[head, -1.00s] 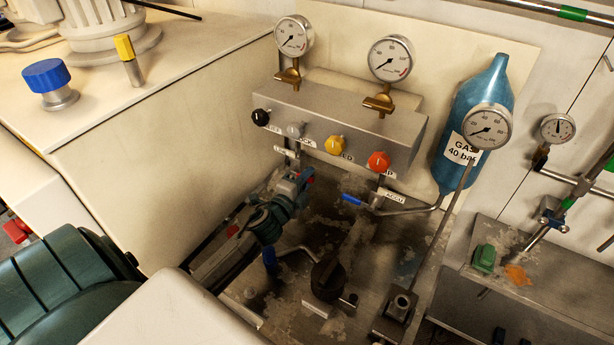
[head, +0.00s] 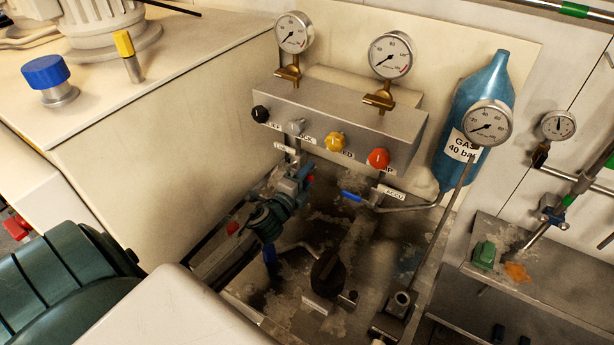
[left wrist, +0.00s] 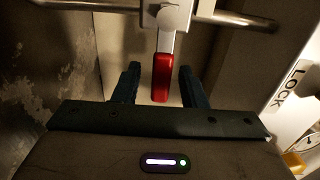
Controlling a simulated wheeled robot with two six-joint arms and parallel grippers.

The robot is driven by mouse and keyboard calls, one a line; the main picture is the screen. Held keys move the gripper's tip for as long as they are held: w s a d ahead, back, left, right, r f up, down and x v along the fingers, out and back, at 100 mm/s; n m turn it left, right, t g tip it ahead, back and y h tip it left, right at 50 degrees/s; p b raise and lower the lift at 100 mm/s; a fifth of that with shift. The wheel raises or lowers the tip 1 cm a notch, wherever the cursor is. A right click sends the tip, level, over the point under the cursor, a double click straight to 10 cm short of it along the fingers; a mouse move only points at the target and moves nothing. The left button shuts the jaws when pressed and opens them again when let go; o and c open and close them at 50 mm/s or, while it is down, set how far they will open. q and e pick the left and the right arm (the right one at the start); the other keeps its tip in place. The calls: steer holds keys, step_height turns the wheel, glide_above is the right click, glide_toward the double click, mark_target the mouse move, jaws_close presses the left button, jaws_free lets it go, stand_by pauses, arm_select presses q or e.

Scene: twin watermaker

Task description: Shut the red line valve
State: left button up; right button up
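The red line valve's red handle (left wrist: 162,75) hangs from a metal fitting in the left wrist view and points towards my gripper. My left gripper (left wrist: 158,70) is open, with one dark finger on each side of the handle and a visible gap on both sides. In the head view my left gripper (head: 300,182) seems to be among the blue-green parts below the manifold, beside a small patch of red. My right gripper is in neither view.
A grey manifold (head: 340,118) with black, grey, yellow and orange-red knobs stands above, carrying two gauges. A blue gas bottle (head: 468,135) and a blue-handled valve (head: 351,197) are to the right. A horizontal pipe (left wrist: 235,18) crosses behind the red handle.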

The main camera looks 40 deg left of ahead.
arm_select(q)
steer(key=shift+s+f, duration=0.1)
steer(key=shift+s, duration=0.15)
steer(key=s+b, duration=0.6)
steer(key=s, duration=0.4)
steer(key=shift+s+d, duration=0.15)
steer(key=shift+d, duration=0.15)
